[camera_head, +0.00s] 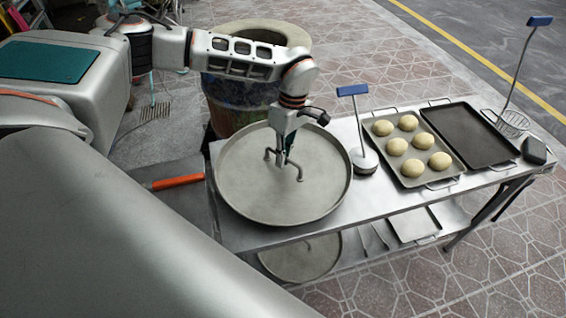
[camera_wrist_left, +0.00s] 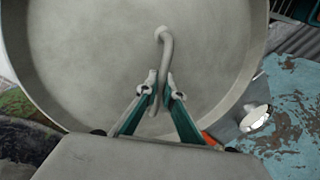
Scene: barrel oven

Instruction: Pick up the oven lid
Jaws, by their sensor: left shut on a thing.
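The oven lid (camera_head: 245,192) is a wide, round grey metal disc with a raised rim and a bent bar handle (camera_head: 298,172) at its middle. It appears level at the left part of the metal table; I cannot tell whether it touches the top. My left gripper (camera_head: 282,153) reaches down from above and is shut on the handle. The left wrist view shows the lid (camera_wrist_left: 95,60) with the fingertips (camera_wrist_left: 160,85) on either side of the handle bar (camera_wrist_left: 166,48). The gripper hides part of the handle. My right gripper is not in view.
The barrel oven (camera_head: 228,98) stands open behind the table. A blue-handled tool (camera_head: 363,160) stands right of the lid. Further right are a tray (camera_head: 412,178) of dough balls, a dark empty tray (camera_head: 468,135) and a wire skimmer (camera_head: 512,122). An orange-handled tool (camera_head: 178,181) lies left.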

